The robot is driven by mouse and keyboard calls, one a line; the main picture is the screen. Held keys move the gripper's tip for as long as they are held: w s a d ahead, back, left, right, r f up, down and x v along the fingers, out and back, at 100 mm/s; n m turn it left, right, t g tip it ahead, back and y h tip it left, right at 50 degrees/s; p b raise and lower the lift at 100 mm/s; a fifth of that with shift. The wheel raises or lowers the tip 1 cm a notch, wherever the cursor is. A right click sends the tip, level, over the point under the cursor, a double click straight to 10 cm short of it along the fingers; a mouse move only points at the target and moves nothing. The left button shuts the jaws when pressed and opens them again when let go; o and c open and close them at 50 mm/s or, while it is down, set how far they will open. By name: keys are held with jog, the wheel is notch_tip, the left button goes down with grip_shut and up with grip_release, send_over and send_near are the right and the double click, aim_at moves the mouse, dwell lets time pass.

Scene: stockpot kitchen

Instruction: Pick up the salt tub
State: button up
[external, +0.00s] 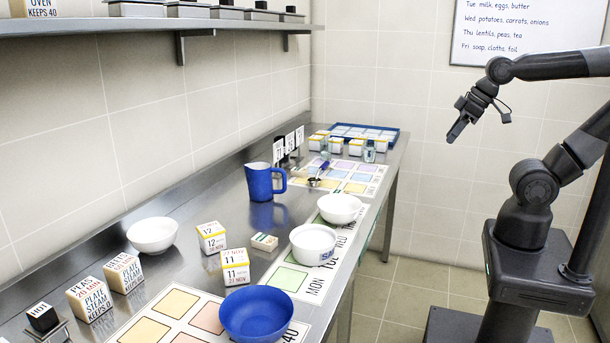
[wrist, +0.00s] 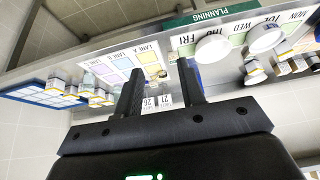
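The salt tub (external: 313,243) is a round white tub with a blue-lettered label, only partly readable. It stands upright on the weekday strip near the counter's front edge, between a white bowl (external: 338,208) and a blue bowl (external: 257,315). In the wrist view the scene is upside down, and the salt tub (wrist: 264,38) appears to be the right-hand one of two white round things. My gripper (external: 457,131) is in the air off the counter's front right, well away from the tub. Its two fingers (wrist: 160,95) are apart with nothing held between them.
A blue jug (external: 262,182), dated boxes (external: 236,269) and another white bowl (external: 153,235) stand behind or left of the tub. A blue tray (external: 365,131) and small tubs are at the far end. A shelf (external: 120,25) overhangs the back. Air between gripper and counter looks clear.

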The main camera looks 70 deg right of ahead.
dwell(0.3)
jog(key=shift+c, duration=0.7)
jog(key=shift+w, duration=0.1)
